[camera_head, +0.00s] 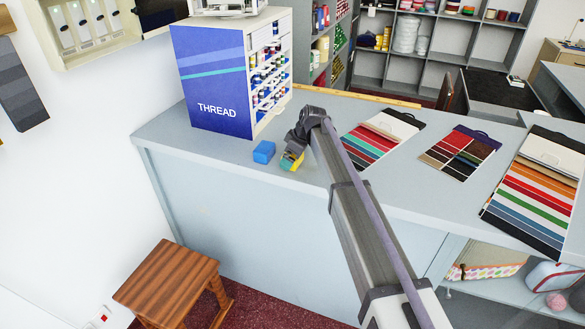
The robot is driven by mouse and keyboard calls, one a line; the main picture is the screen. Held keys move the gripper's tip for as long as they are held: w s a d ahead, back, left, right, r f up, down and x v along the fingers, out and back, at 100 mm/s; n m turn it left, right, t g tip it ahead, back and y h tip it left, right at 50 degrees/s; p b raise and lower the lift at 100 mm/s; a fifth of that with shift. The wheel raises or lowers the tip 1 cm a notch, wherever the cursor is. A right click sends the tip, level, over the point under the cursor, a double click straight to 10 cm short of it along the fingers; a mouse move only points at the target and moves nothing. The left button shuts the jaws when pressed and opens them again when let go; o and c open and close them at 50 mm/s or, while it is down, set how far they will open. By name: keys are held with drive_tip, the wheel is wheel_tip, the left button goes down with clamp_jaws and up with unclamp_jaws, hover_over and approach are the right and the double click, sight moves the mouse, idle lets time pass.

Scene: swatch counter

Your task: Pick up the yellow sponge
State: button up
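The yellow sponge (287,164) lies near the left front edge of the grey counter (230,164), with a green part showing along it. My gripper (292,154) reaches down from the end of my arm directly over the sponge and covers part of it. The fingertips are small and partly hidden, so I cannot tell whether they are open, touching the sponge or shut on it.
A blue block (264,152) lies just left of the sponge, close to my gripper. A blue and white thread cabinet (212,85) stands behind them. Swatch cards (375,143) lie to the right. A wooden stool (168,282) stands in front of the counter.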

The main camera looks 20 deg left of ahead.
drive_tip(key=c, duration=0.7)
wheel_tip(320, 180, up, 10)
drive_tip(key=p, duration=1.1)
drive_tip(key=shift+r, duration=0.2)
drive_tip(key=shift+f, duration=0.2)
